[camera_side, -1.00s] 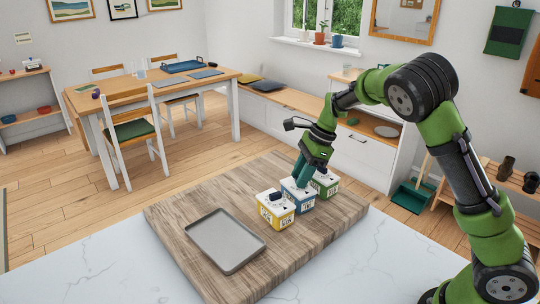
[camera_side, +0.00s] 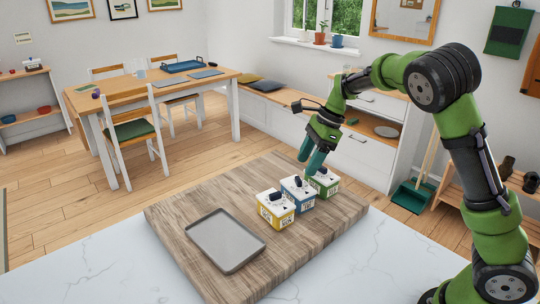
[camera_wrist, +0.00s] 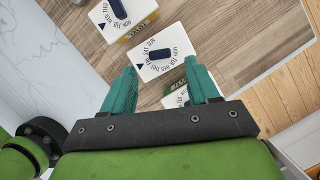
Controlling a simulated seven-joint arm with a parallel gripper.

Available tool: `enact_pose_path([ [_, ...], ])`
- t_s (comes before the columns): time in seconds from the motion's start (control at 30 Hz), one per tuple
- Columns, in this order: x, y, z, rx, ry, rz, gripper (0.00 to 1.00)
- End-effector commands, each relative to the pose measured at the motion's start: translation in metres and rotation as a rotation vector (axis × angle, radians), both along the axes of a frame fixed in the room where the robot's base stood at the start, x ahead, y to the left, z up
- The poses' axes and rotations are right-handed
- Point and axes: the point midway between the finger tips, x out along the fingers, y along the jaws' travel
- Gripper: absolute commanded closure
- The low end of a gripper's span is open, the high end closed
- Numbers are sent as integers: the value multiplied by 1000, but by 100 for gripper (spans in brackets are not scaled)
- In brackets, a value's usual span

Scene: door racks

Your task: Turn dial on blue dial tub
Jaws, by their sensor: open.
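The blue dial tub (camera_side: 297,196) stands in the middle of a row of three on the wooden board, with a white lid and a dark dial knob (camera_side: 298,182) on top. In the wrist view, the middle lid (camera_wrist: 172,66) in the row carries a dark bar-shaped dial (camera_wrist: 160,53), a triangle mark and day letters around it. My gripper (camera_side: 311,160) is open and empty, above and slightly behind the blue tub, touching nothing. Its two teal fingers (camera_wrist: 160,76) are spread in the wrist view, below the middle dial.
A yellow tub (camera_side: 275,211) and a green tub (camera_side: 325,187) stand close on either side, each with a dial. A grey tray (camera_side: 225,240) lies to the left on the wooden board (camera_side: 178,213). The board's right front part is clear.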

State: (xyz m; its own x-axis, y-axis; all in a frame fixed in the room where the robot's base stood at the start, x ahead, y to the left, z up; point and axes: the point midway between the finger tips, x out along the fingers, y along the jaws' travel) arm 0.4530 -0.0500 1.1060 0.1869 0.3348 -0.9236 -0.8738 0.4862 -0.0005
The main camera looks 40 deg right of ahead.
Motion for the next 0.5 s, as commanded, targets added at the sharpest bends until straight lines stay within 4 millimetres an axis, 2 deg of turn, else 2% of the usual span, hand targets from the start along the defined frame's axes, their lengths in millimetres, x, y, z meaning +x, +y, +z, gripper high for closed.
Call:
enact_pose_path([
  [0.03,-2,-6,14,0,-6,-3,40],
  [0.2,-10,-20,53,0,-5,-2,40],
  [0.4,-18,-33,90,-1,-4,-4,40],
  [0.5,-20,-37,102,-1,-2,-1,40],
])
